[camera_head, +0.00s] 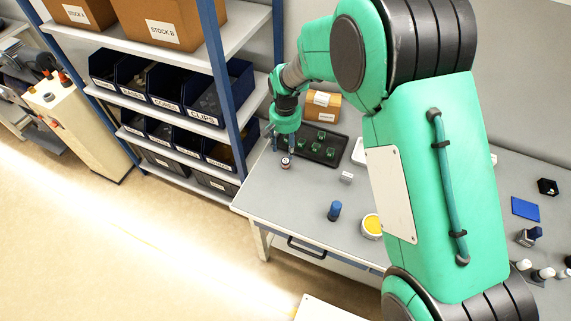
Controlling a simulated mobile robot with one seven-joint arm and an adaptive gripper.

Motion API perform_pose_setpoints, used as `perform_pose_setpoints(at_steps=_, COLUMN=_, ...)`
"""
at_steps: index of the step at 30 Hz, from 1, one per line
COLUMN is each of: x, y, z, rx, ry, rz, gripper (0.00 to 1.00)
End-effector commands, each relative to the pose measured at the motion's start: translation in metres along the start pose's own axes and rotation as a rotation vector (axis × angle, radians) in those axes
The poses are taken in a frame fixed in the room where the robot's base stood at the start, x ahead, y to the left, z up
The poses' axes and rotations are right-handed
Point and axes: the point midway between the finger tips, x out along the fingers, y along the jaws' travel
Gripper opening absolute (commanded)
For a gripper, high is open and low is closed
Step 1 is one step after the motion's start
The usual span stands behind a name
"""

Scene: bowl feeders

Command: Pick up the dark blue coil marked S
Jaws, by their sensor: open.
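My gripper (282,147) is at the left end of the grey table, pointing down with its fingers apart and nothing seen between them. A small round dark piece with a pale, reddish top (285,164) is on the table just below the fingertips. I cannot tell whether the fingers are around it or above it. A dark blue cylinder with a lighter blue top (334,211) stands upright near the table's front edge, apart from my gripper. No S mark is readable on either, so I cannot tell which is the coil.
A black tray (341,143) with several green pieces lies behind my gripper, with cardboard boxes (322,105) behind it. A shelf with blue bins (207,103) stands left.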

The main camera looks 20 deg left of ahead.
Motion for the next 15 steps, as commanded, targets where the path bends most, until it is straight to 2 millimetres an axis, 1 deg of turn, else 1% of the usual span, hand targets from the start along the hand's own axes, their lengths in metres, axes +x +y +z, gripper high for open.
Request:
perform_pose_setpoints(at_steps=1, x=0.01, y=0.0, z=0.0, rx=0.0, ry=-0.002, rz=0.0, gripper=0.48)
perform_pose_setpoints(at_steps=6, x=0.031, y=0.0, z=0.0, rx=0.0, ry=-0.001, rz=0.0, gripper=0.48)
perform_pose_setpoints(at_steps=10, x=0.039, y=0.0, z=0.0, rx=0.0, ry=0.0, rz=0.0, gripper=0.48)
perform_pose_setpoints(at_steps=15, x=0.041, y=0.0, z=0.0, rx=0.0, ry=0.001, rz=0.0, gripper=0.48)
